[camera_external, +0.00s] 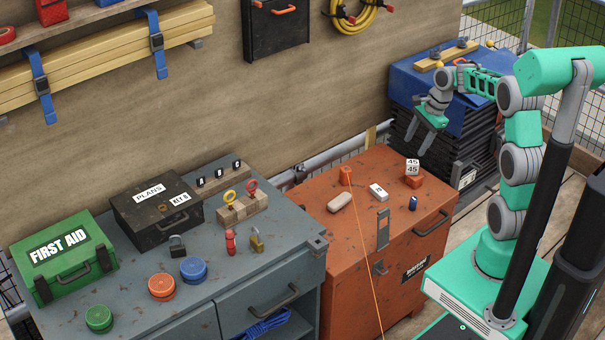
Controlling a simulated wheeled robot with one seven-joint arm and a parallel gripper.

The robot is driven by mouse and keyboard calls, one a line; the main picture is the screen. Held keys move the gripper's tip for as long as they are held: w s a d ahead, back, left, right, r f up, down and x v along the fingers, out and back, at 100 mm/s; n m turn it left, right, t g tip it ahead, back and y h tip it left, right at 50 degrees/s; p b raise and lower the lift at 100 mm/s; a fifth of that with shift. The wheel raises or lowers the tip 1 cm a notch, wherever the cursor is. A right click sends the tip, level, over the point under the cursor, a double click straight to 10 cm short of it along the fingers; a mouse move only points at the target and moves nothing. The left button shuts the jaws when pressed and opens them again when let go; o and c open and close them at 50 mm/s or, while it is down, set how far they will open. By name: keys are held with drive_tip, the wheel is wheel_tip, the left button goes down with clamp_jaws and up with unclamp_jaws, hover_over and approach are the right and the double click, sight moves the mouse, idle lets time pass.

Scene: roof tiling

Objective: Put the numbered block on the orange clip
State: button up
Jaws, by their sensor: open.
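A white block marked 45 (412,166) sits on top of an orange piece (414,182) at the back right of the orange cabinet top. Another small orange piece (345,175), with an orange line running down from it over the cabinet front, stands at the back left. I cannot tell for sure which of the two is the clip. My gripper (416,146) is open and empty, pointing down. In the picture it is just above the marked block, apart from it.
The cabinet top (325,218) also holds a white block with a dark mark (378,191), a pale rounded block (339,201), a small blue piece (413,203) and a metal hasp (383,228). The grey bench to the left is crowded. Black crates (440,140) stand behind.

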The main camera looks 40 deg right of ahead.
drive_tip(key=s+a+r+n+h, duration=0.1)
drive_tip(key=s+a+r+n, duration=0.1)
drive_tip(key=s+a+n, duration=0.7)
drive_tip(key=s+a+f+n, duration=0.1)
drive_tip(key=s+a+n, duration=0.1)
drive_tip(key=s+n, duration=0.3)
drive_tip(key=s+a+f+n+h, duration=0.1)
drive_tip(key=s+a+n, duration=0.2)
drive_tip(key=s+n, duration=0.2)
drive_tip(key=shift+a+f+n, duration=0.2)
drive_tip(key=shift+f+n, duration=0.05)
drive_tip(key=shift+n, duration=0.15)
